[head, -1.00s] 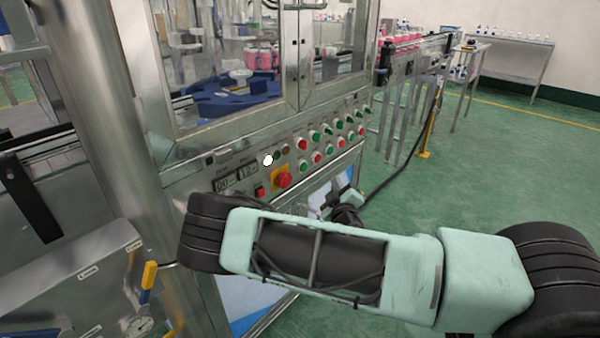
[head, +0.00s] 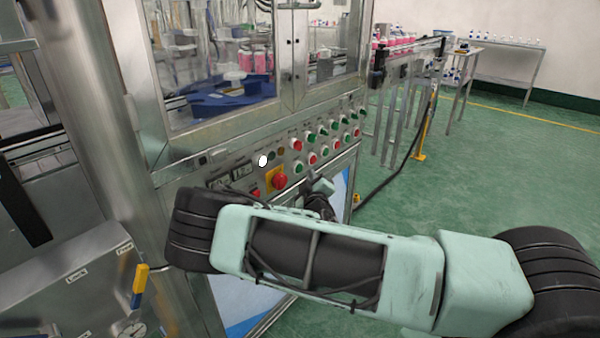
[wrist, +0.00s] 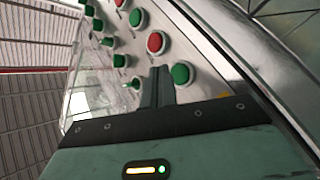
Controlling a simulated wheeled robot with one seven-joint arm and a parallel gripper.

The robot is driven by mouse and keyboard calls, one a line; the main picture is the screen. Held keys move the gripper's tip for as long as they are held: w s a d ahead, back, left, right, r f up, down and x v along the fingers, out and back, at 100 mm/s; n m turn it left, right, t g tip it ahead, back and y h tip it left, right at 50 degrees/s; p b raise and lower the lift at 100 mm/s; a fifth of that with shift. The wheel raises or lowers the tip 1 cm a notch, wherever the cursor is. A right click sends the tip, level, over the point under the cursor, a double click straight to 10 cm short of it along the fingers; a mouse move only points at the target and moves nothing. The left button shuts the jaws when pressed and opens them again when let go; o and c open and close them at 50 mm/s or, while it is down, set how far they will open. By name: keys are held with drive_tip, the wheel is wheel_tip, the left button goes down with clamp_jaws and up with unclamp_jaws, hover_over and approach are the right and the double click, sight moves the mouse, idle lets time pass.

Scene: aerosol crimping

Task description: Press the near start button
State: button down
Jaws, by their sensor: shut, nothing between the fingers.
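A control panel (head: 225,168) on the front of the machine carries two rows of red and green buttons. The nearest green button (head: 298,167) is at the near end of the lower row; a green button (wrist: 180,73) stands just right of my fingertips in the wrist view and looks like the same one. My gripper (wrist: 161,70) is shut and empty, its fingers pointing at the panel. In the head view my gripper (head: 322,188) is below the button row, partly hidden by my arm. I cannot tell whether the fingertips touch the panel.
A red emergency stop (head: 280,181) on a yellow plate sits left of the green button. A red button (wrist: 155,42) is close beyond the fingertips. Glass doors rise above the panel. A conveyor (head: 410,45) extends behind; green floor is open at right.

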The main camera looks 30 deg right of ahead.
drive_tip(key=shift+w+a, duration=0.2)
drive_tip(key=shift+w, duration=0.45)
drive_tip(key=shift+w, duration=0.1)
idle(1.6)
drive_tip(key=shift+w+a+b, duration=0.15)
drive_tip(key=shift+w+b, duration=0.15)
drive_tip(key=shift+b, duration=0.1)
drive_tip(key=shift+w+a, duration=0.15)
drive_tip(key=shift+w, duration=0.2)
idle(0.7)
drive_tip(key=shift+s, duration=0.15)
drive_tip(key=shift+s+d, duration=0.3)
drive_tip(key=shift+s, duration=0.35)
drive_tip(key=s, duration=0.1)
drive_tip(key=s+d, duration=0.1)
drive_tip(key=s, duration=0.1)
drive_tip(key=s+p, duration=0.1)
drive_tip(key=shift+s+d, duration=0.35)
